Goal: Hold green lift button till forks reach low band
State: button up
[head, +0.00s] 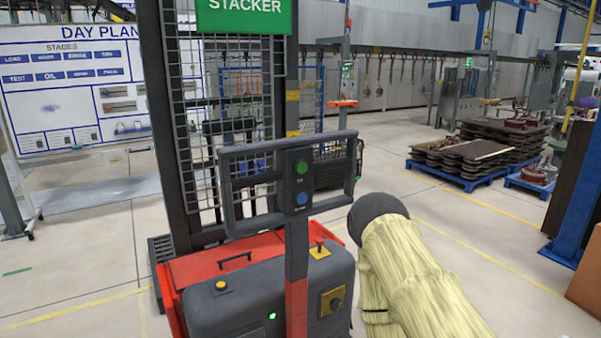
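The red and dark grey stacker (215,270) stands in front of me, with a green sign (243,15) reading STACKER on its mast. The green button (301,167) is on the panel in the middle of its handle frame (237,215), above a blue button (302,198). Yellow bands (292,96) mark the right mast post. I cannot make out the forks behind the mast and body. My arm, in a pale yellow sleeve with a dark rounded end, reaches up from the lower right, beside the handle's right side. My gripper is not in view, and nothing visible touches the green button.
A whiteboard (75,95) stands at left. Loaded blue pallets (467,180) lie at right. A blue post (577,200) is at far right. Floor between is clear.

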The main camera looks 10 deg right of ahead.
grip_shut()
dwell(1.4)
